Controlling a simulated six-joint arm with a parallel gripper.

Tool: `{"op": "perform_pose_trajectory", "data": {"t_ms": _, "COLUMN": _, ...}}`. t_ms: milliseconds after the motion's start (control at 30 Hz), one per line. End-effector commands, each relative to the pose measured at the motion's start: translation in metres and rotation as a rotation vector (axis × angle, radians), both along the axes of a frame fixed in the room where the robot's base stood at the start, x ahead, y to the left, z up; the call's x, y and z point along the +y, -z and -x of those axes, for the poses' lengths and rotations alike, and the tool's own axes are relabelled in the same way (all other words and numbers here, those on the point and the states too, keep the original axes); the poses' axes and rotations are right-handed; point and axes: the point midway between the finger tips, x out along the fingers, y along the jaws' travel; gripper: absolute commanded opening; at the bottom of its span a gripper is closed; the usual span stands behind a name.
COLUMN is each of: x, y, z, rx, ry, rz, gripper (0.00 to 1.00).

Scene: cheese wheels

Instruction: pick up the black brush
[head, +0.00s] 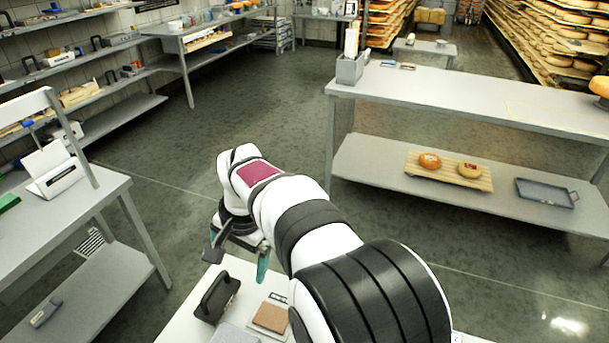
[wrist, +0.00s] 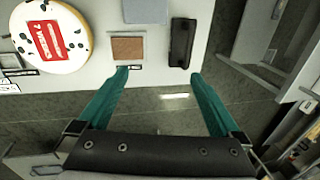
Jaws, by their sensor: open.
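The black brush (head: 217,298), dark with a raised arched handle, sits on the white table near the table's left edge. It also shows in the wrist view (wrist: 182,42), upper middle, beyond the fingertips and nearer the right finger. My gripper (head: 238,268) has teal fingers and hangs above and beyond the brush in the head view. In the wrist view my gripper (wrist: 160,74) is spread wide with nothing between its fingers. It is apart from the brush.
A brown block (head: 270,317) lies right of the brush in the head view, with a light grey block (wrist: 145,11) close by. A cheese wheel with a red label (wrist: 52,38) is at upper left in the wrist view. A grey side table (head: 60,215) stands to the left across open floor.

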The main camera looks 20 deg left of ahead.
Motion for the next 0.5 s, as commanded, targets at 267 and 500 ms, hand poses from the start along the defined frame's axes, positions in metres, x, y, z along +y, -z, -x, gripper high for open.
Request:
{"op": "perform_pose_trajectory", "data": {"t_ms": 267, "x": 0.059, "y": 0.054, "z": 0.015, "rx": -0.004, "ry": -0.05, "rz": -0.009, "gripper": 1.0}}
{"op": "perform_pose_trajectory", "data": {"t_ms": 500, "x": 0.071, "y": 0.115, "z": 0.014, "rx": -0.006, "ry": -0.049, "rz": -0.01, "gripper": 1.0}}
